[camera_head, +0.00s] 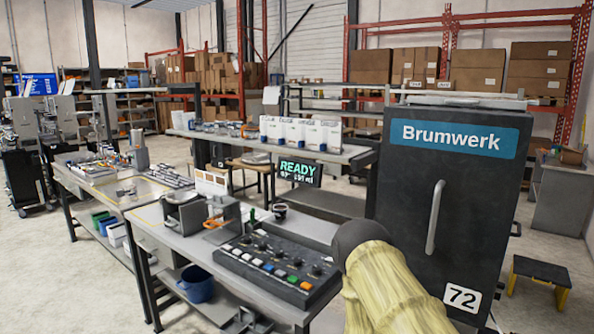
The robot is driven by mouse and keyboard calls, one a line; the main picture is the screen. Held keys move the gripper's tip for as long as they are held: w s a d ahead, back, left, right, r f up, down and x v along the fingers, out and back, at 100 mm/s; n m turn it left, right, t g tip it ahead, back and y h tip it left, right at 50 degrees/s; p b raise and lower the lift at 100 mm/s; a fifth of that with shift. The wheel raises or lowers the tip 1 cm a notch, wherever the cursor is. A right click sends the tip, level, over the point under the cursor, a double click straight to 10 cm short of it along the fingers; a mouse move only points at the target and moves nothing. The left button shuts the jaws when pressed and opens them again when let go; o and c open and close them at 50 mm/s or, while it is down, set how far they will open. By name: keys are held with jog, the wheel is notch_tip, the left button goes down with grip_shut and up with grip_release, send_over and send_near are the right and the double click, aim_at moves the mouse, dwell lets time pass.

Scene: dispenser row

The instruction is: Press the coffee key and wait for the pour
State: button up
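A dark control panel (275,268) lies on the grey bench, with a row of coloured keys along its front edge and several black knobs behind them. The keys include white, blue, orange, green and red ones. Their labels are too small to read, so I cannot tell which is the coffee key. A small display (300,171) behind the panel reads READY in green, with an unreadable line below. A small dark cup (280,212) stands behind the panel; its contents cannot be made out. No pour is visible. My gripper's fingers do not show in this view.
A tall dark Brumwerk cabinet (402,190) with a vertical handle stands at the right, close to the panel. Metal devices (222,219) stand left of the cup. A blue pot (196,284) sits on the lower shelf. A yellow-black step stool (540,277) is at far right.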

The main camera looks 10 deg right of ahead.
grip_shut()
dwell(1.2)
